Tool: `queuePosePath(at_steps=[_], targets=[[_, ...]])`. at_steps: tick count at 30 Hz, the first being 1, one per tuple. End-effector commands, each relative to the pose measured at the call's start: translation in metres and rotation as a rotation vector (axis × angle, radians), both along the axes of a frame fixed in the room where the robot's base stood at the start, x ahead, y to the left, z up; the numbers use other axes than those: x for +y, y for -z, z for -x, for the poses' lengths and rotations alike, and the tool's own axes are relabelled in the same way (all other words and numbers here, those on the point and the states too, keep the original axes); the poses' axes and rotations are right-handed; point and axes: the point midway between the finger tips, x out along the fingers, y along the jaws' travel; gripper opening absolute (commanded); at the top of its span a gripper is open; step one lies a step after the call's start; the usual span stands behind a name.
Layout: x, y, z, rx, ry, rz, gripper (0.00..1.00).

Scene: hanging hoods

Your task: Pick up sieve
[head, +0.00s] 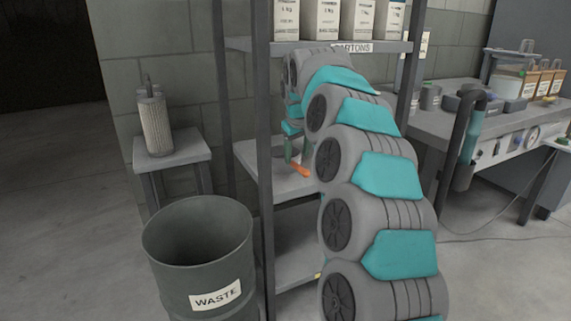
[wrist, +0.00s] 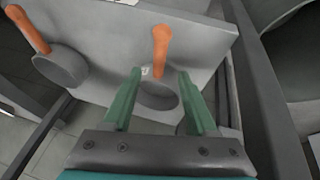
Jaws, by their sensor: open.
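In the wrist view, a grey round sieve (wrist: 157,97) with an orange handle (wrist: 161,48) lies on a grey shelf surface (wrist: 205,45). My gripper (wrist: 160,73) is open, with its two green fingers on either side of this sieve, and nothing is held. Whether the fingers touch it I cannot tell. A second grey round piece with an orange handle (wrist: 62,66) lies to the left. In the head view, my gripper (head: 290,150) is at the middle shelf of the rack, partly hidden by my arm, and an orange handle (head: 300,170) shows just below it.
The rack's dark post (head: 263,200) stands left of my arm. An upper shelf (head: 240,44) with white cartons (head: 321,20) is above. A waste bin (head: 198,235) stands in front left, beside a small table (head: 172,152) with a cylinder (head: 154,122). A cluttered bench (head: 430,122) is right.

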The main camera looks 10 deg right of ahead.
Motion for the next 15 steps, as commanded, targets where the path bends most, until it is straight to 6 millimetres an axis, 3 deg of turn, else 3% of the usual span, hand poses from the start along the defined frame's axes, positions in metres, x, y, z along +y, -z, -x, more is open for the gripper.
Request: queuePosePath(at_steps=[8, 15], targets=[[0.0, 0.021, -0.011, 0.002, -0.001, -0.001, 0.58], [-0.002, 0.05, -0.026, 0.005, -0.001, -0.001, 0.58]])
